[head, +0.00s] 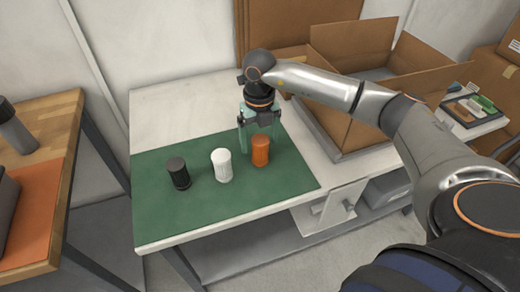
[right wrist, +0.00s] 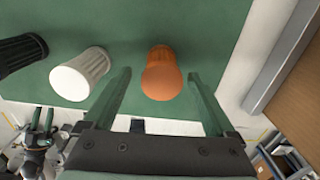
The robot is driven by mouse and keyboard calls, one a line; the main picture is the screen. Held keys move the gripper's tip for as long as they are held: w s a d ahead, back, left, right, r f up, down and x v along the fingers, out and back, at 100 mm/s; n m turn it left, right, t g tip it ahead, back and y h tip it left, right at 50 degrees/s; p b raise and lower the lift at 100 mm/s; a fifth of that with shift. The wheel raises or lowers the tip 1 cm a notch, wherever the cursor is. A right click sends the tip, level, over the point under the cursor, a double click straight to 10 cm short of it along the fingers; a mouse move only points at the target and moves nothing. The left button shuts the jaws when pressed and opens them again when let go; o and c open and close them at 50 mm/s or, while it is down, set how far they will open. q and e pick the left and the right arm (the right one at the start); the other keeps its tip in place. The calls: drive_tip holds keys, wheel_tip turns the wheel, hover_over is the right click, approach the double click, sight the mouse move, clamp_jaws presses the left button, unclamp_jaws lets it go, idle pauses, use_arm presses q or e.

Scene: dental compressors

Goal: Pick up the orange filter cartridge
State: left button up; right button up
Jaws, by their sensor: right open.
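The orange filter cartridge (head: 260,151) stands upright on the green mat (head: 213,215), at the right end of a row of three. My right gripper (head: 259,148) is open just behind and around it in the head view. In the right wrist view, the orange cartridge (right wrist: 161,75) shows between the two spread fingers of my right gripper (right wrist: 157,84), a little beyond their tips, with no finger seen touching it. My left gripper is not in view.
A white ribbed cartridge (head: 222,166) and a black one (head: 178,173) stand to the left on the mat. A large open cardboard box (head: 345,135) stands right of the mat. A wooden bench (head: 55,125) is at far left. The mat's front is clear.

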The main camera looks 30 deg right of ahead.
sight(260, 152)
wheel_tip(260, 152, down, 5)
drive_tip(key=shift+d+f, duration=0.15)
clamp_jaws()
idle(0.9)
